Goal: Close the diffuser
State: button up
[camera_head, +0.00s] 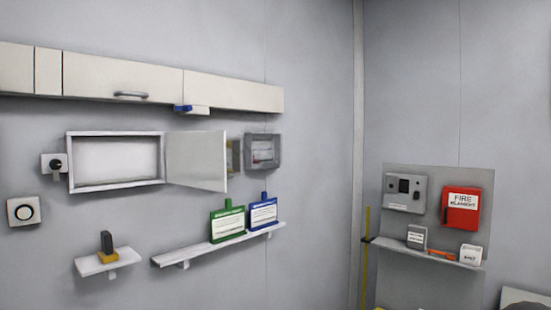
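A shallow white wall box (117,187) with a lit-looking white interior is on the left wall. A pale hinged panel (196,160), which looks like the diffuser, stands swung open at the box's right edge. The panel leaves the box front uncovered and partly hides a yellowish item behind its right edge. My gripper is not in view, so its position relative to the panel cannot be seen.
A knob switch (55,163) is left of the box, and a grey wall unit (263,150) is right of the panel. Cabinets (124,76) run above. Below, a shelf (190,255) holds green (228,223) and blue (263,213) pouches. A small shelf (108,262) holds a dark block.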

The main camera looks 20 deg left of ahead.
aim_at(197, 160)
jog(key=z, duration=0.25)
jog(key=i, duration=2.4)
jog(key=u, duration=3.6)
jog(key=k, duration=1)
jog(key=z, duration=0.55)
